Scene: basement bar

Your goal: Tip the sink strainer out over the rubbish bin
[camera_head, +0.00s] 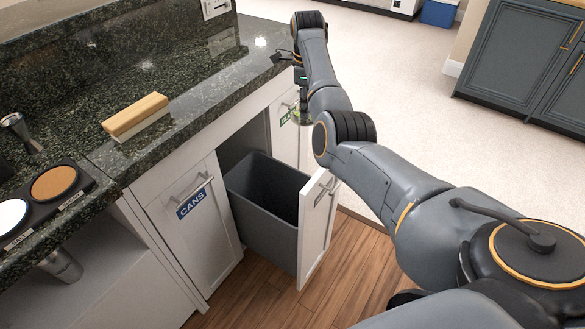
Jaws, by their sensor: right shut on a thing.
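The rubbish bin (254,220) is a grey pull-out bin with a white front panel, standing out from the cabinet at the centre. Its inside looks dark. My right arm reaches in from the right, across and above the floor beside the bin. My right gripper (302,95) is small and partly hidden by my own arm, just beyond the bin near the counter edge. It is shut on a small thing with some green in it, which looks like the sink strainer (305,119). That thing is apart from the bin opening in the picture, farther back. My left gripper is out of view.
The dark granite counter (220,85) carries a wood-handled squeegee or brush (136,117). A white cabinet door marked CANS (200,235) is left of the bin. A black tray with two discs (45,195) lies at the left. Open floor lies at the right.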

